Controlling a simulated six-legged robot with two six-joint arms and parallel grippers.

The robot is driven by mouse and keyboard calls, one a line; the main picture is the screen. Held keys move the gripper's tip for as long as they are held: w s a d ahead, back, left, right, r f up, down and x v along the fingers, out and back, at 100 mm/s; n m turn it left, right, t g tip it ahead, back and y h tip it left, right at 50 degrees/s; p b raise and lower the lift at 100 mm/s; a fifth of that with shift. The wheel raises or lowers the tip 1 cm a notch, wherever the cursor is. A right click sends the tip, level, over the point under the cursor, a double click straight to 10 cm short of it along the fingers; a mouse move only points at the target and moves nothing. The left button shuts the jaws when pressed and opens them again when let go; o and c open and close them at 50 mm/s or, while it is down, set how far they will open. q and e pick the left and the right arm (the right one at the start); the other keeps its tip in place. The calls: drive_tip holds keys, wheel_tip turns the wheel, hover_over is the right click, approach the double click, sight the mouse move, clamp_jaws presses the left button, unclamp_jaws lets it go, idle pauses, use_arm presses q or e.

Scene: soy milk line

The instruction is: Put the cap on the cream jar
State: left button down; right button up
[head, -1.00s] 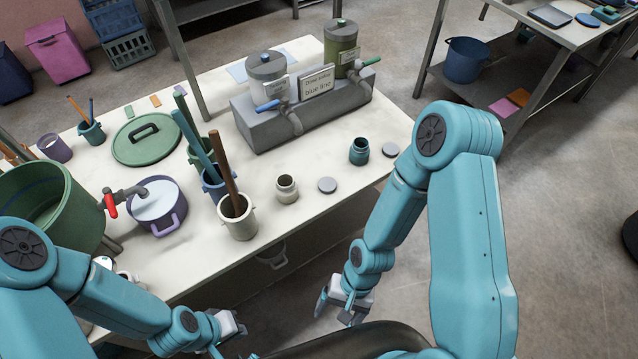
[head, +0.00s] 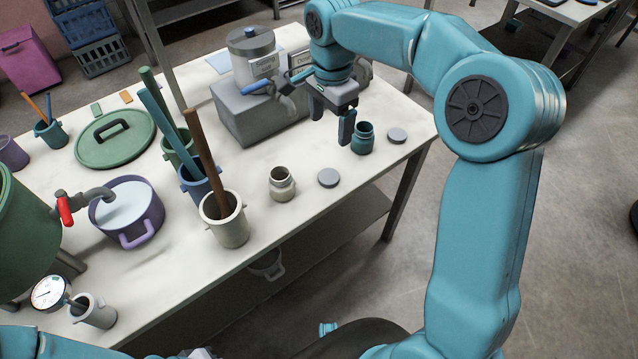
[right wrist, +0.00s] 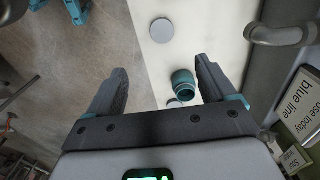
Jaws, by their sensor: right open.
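The cream jar (head: 282,184) stands upright and uncapped on the white table in the head view. A flat grey cap (head: 328,178) lies just right of it. My right gripper (head: 344,122) is open and empty above the table, beside the teal jar (head: 362,138) and behind the cream jar and that cap. In the right wrist view its fingers (right wrist: 160,88) are spread, with the teal jar (right wrist: 184,84) between them, farther down, and a grey cap (right wrist: 161,31) beyond. I cannot tell which cap this is. Only a sliver of my left gripper (head: 204,353) shows at the bottom edge.
A second grey cap (head: 397,135) lies right of the teal jar. The grey dispenser (head: 262,112) stands behind. A cream cup with a brown stick (head: 225,225) and other tool cups stand left of the jar. The table front by the cap is clear.

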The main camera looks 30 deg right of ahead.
drive_tip(key=shift+s+d+f, duration=0.15)
drive_tip(key=shift+f, duration=0.1)
drive_tip(key=shift+s, duration=0.1)
drive_tip(key=b, duration=0.2)
hover_over(328, 177)
wheel_tip(328, 177, down, 10)
drive_tip(key=shift+s+d+f, duration=0.1)
drive_tip(key=shift+s, duration=0.05)
drive_tip(key=shift+f, duration=0.45)
drive_tip(key=f, duration=0.5)
drive_tip(key=shift+w+f, duration=0.1)
drive_tip(key=shift+w, duration=0.15)
drive_tip(key=shift+c, duration=0.3)
